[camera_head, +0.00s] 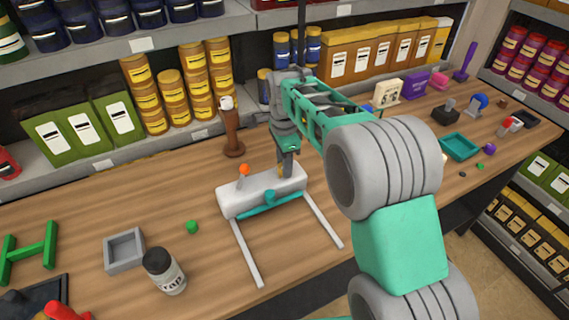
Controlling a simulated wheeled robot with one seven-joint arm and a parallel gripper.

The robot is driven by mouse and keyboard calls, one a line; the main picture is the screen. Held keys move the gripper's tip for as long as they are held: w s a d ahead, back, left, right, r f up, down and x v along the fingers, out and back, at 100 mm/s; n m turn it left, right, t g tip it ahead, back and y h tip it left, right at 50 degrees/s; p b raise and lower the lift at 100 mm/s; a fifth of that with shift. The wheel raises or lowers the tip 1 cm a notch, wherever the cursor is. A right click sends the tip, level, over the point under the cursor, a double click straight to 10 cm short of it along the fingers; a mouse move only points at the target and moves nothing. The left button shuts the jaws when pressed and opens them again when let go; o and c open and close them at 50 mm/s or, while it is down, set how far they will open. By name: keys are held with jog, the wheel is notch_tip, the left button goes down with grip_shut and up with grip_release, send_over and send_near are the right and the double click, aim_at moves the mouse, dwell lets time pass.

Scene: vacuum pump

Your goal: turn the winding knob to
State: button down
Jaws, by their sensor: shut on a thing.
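The pump (240,202) is a white, rounded body on a teal base with two pale rails that reach toward the front of the wooden table. A lever with an orange ball (244,170) stands up at its left end, and a teal knob (270,196) is on its front. A small yellow part, which looks like the winding knob (281,171), sits at the top right of the body. My gripper (287,172) points down there and is shut on it. The fingers hide most of this part, so its turn angle cannot be told.
A brown wooden post (231,128) stands behind the pump. A grey square tray (124,252), a dark-capped jar (165,271) and a green nut-like piece (192,227) lie to the left. A teal tray (460,147) is at right. Shelves of goods (100,155) line the back.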

jog(key=m, duration=0.6)
jog(key=shift+r+m, duration=0.15)
jog(key=shift+m, duration=0.15)
jog(key=m, duration=0.5)
jog(key=shift+m, duration=0.3)
jog(key=shift+w, duration=0.1)
jog(key=c, duration=1)
grip_release()
notch_tip(320, 180, up, 8)
jog(key=shift+f+b, duration=0.15)
jog(key=shift+b, duration=0.5)
